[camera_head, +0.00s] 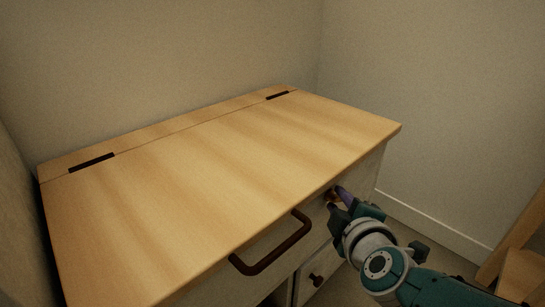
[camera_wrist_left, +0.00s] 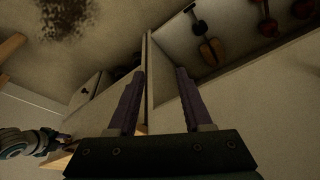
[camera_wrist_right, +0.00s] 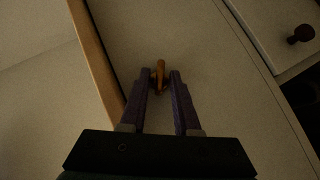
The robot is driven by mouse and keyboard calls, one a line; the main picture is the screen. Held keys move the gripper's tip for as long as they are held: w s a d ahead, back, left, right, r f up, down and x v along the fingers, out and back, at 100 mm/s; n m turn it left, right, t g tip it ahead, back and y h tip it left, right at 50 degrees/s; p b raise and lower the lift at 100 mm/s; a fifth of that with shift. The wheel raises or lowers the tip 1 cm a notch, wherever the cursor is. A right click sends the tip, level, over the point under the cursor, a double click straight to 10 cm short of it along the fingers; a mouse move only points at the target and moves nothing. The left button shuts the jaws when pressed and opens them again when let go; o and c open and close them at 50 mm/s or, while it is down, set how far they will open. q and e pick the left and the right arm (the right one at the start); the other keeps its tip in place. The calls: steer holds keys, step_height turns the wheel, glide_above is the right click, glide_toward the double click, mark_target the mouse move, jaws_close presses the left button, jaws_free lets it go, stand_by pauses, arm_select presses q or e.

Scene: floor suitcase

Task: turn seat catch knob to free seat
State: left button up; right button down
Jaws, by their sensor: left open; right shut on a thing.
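The seat (camera_head: 215,150) is a light wooden lid, lying flat and closed on a cabinet-like bench, with two dark hinges along its back edge. The seat catch knob (camera_wrist_right: 159,72) is a small brass-coloured piece on the front panel, just under the lid's edge. My right gripper (camera_head: 336,194) is at the front of the bench near its right end, shut on the knob; its purple fingers (camera_wrist_right: 159,83) sit on both sides of it in the right wrist view. My left gripper (camera_wrist_left: 160,75) is open and empty in the left wrist view, and the head view does not show it.
A dark bar handle (camera_head: 272,246) sticks out from the front, left of my right gripper. A small dark knob (camera_head: 316,280) sits on a door below. Walls stand close behind the bench. A wooden piece (camera_head: 518,250) stands at the far right.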

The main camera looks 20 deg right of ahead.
steer(key=n+t+h+b, duration=0.1)
steer(key=b, duration=0.2)
steer(key=f+n+t+h+b, duration=0.1)
steer(key=n+t+b, duration=0.1)
steer(key=b, duration=0.1)
steer(key=shift+a, duration=0.1)
steer(key=shift+r+n+b, duration=0.1)
steer(key=shift+n+b, duration=0.2)
steer(key=shift+b, duration=0.15)
steer(key=shift+t+h, duration=0.3)
steer(key=c, duration=0.9)
jaws_free()
